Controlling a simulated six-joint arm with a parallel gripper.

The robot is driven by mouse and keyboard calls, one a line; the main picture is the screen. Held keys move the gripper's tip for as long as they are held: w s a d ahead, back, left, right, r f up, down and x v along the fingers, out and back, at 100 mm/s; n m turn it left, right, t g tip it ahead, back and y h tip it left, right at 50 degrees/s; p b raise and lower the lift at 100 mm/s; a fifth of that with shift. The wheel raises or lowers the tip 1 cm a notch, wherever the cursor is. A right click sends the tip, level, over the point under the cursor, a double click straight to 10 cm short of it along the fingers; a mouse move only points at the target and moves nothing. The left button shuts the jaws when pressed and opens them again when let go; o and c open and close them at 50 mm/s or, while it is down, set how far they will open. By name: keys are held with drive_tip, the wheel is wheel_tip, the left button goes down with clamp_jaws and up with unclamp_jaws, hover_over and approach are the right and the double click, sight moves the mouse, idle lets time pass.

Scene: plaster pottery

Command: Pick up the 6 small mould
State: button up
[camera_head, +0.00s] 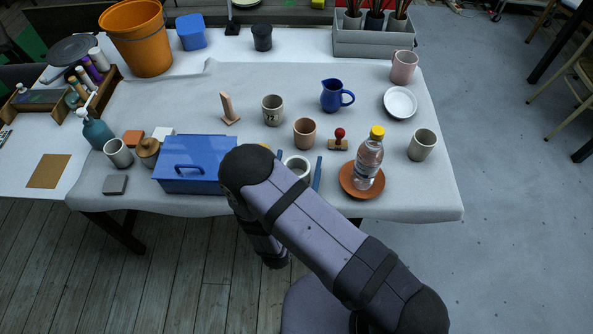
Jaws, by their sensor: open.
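A white round piece with an open top (297,163), which looks like a small plaster mould, stands on the cloth-covered table right of the blue toolbox. My arm hides its lower left part. Thin blue strips flank it and look like the fingers of my open gripper (298,170). The right strip stands beside the piece; only the tip of the left one shows. My arm hides the rest of the gripper, and I cannot tell whether the fingers touch the piece. A white block (162,132) lies behind the toolbox; no number is readable on either.
The blue toolbox (190,160) stands close on the left. A water bottle (368,165) stands on a terracotta saucer (347,186) to the right. A pinkish cup (304,132), a stamp (338,140) and a blue jug (333,96) stand behind. The table's front right corner is clear.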

drive_tip(key=shift+w+d, duration=0.2)
drive_tip(key=shift+w, duration=0.85)
drive_tip(key=c, duration=1.3)
drive_tip(key=shift+r, duration=0.15)
